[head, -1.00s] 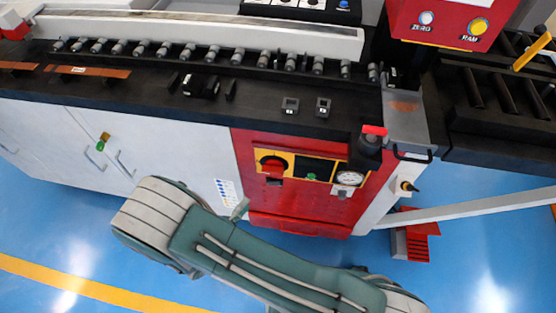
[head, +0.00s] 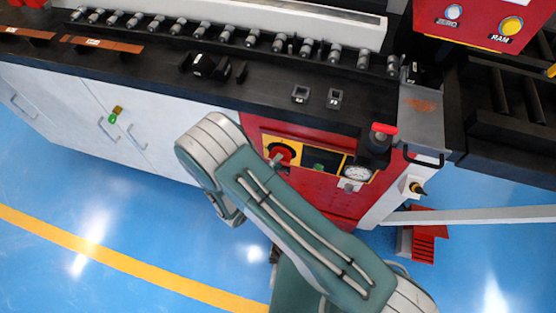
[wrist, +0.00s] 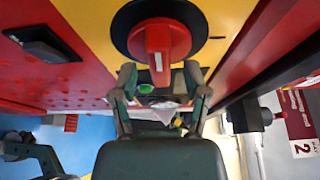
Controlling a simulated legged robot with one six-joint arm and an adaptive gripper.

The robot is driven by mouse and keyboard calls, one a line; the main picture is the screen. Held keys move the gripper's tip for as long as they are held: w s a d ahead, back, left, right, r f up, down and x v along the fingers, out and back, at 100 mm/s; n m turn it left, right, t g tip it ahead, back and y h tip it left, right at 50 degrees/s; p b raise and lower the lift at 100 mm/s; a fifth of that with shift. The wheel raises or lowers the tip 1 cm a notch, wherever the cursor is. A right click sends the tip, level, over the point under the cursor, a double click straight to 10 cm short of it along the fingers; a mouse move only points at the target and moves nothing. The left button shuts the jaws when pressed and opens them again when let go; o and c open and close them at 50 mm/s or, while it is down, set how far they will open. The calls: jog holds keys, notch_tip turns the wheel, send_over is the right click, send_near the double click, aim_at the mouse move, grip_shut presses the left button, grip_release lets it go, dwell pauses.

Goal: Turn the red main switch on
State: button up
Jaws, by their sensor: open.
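The red main switch (wrist: 158,40) is a red bar handle on a black round base, set on a yellow plate. In the wrist view its handle points down the picture. My gripper (wrist: 160,80) is open, with one fingertip on each side of the handle's lower end and a visible gap on both sides. How deep the handle sits between the fingers I cannot tell.
A red-topped black knob (head: 383,130) stands at the cabinet's upper corner. A black box (wrist: 42,43) sits left of the switch in the wrist view. Blue floor is free at lower left.

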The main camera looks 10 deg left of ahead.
jog(key=shift+w+a+f, duration=0.1)
jog(key=shift+w+a, duration=0.2)
jog(key=shift+a, duration=0.1)
jog(key=shift+d, duration=0.15)
grip_shut()
jog(key=shift+d, duration=0.15)
